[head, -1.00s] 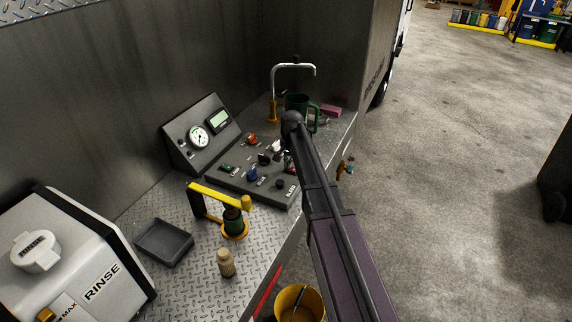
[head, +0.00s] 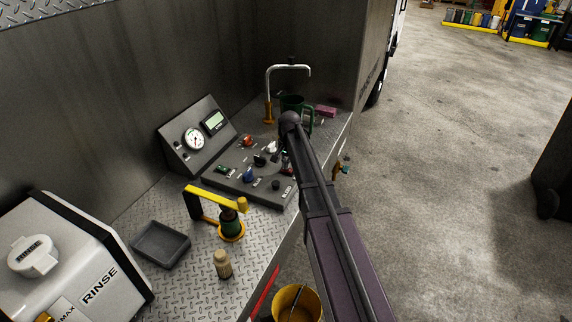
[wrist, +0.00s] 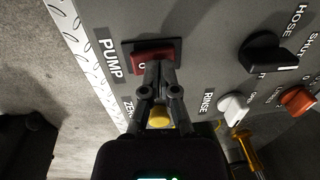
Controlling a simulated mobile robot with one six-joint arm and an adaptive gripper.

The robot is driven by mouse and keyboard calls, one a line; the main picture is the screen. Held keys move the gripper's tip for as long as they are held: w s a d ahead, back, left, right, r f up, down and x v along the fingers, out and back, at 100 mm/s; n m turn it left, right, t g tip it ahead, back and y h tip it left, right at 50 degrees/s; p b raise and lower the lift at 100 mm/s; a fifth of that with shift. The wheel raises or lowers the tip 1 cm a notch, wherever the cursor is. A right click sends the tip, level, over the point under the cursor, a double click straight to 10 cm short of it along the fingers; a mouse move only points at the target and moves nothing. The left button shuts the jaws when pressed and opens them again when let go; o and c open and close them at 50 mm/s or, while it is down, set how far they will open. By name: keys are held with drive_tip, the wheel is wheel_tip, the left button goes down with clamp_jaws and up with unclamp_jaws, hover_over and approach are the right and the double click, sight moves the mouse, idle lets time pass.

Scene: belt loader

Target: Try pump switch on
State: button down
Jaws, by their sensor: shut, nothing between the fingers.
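The pump switch (wrist: 147,56) is a red rocker in a dark frame beside the PUMP label, with a 0 mark showing on it. My gripper (wrist: 154,68) is shut and empty, its fingertips at the lower edge of the rocker. I cannot tell whether they touch it, and they cover part of it. A yellow part (wrist: 160,117) shows behind the fingers, near a partly hidden label.
The wrist view shows a white RINSE knob (wrist: 233,108), a black HOSE knob (wrist: 268,54) and a red knob (wrist: 298,98).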

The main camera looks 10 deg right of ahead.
sight(281, 171)
drive_tip(key=shift+r, duration=0.15)
wheel_tip(281, 171, up, 14)
drive_tip(key=w+a+p, duration=0.1)
drive_tip(key=p, duration=1.3)
drive_tip(key=shift+a+f, duration=0.2)
drive_tip(key=shift+a, duration=0.1)
drive_tip(key=shift+w, duration=0.1)
idle(0.4)
drive_tip(key=s+a+f+n+b, duration=0.1)
drive_tip(key=s+f+n+b, duration=0.2)
drive_tip(key=s, duration=1.1)
drive_tip(key=s+a+f+n+b, duration=0.1)
drive_tip(key=s+f+n+b, duration=0.3)
drive_tip(key=s, duration=1.1)
drive_tip(key=shift+f+n+g+h+b, duration=0.3)
drive_tip(key=shift+f+h+b, duration=0.1)
drive_tip(key=shift+f+b, duration=0.15)
drive_tip(key=shift+s+d, duration=0.1)
drive_tip(key=shift+d, duration=0.1)
